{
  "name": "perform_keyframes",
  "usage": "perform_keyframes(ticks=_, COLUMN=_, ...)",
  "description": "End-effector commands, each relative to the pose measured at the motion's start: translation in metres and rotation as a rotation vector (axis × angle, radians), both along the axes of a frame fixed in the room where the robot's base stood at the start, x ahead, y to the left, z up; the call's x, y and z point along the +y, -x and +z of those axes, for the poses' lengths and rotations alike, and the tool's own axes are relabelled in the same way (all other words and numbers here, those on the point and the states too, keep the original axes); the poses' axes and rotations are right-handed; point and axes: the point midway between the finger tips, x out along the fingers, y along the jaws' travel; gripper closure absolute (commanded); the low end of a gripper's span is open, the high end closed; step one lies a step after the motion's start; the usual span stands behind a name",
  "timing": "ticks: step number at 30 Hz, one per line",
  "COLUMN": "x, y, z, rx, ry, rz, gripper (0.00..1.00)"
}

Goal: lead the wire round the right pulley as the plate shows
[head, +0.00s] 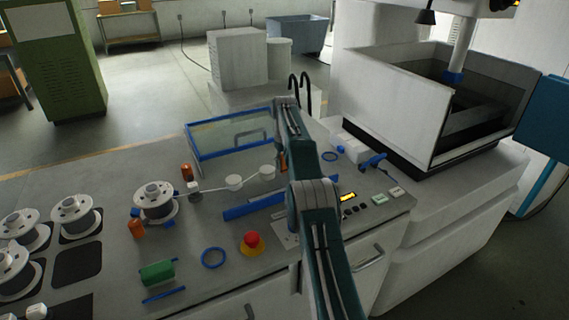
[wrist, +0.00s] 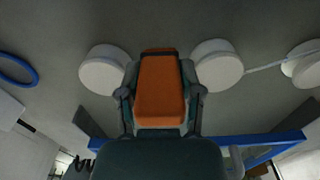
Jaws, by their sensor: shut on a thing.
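In the wrist view my gripper (wrist: 160,92) is shut on an orange block (wrist: 160,85), between two white round pulleys, one on the left (wrist: 103,70) and one near the middle (wrist: 217,66). A third pulley (wrist: 303,64) is at the right edge. The thin wire (wrist: 265,66) shows between the third and middle pulleys; I see none between the middle and left ones. In the head view two pulleys show, a nearer (head: 234,182) and a farther one (head: 267,172). The wire (head: 212,188) comes from the spool (head: 155,200). My arm hides the other pulley and most of the gripper.
A blue-framed clear cover (head: 228,127) stands behind the pulleys and a blue bar (head: 252,206) lies in front. The machine tank (head: 390,105) rises at right.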

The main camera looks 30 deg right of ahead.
Motion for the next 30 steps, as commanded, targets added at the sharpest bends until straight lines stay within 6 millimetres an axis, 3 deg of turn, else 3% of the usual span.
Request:
perform_keyframes(ticks=21, x=-0.001, y=0.040, z=0.001, rx=0.000, ry=0.000, rz=-0.001, gripper=1.00)
perform_keyframes(ticks=30, x=-0.001, y=0.042, z=0.000, rx=0.000, ry=0.000, rz=0.000, gripper=1.00)
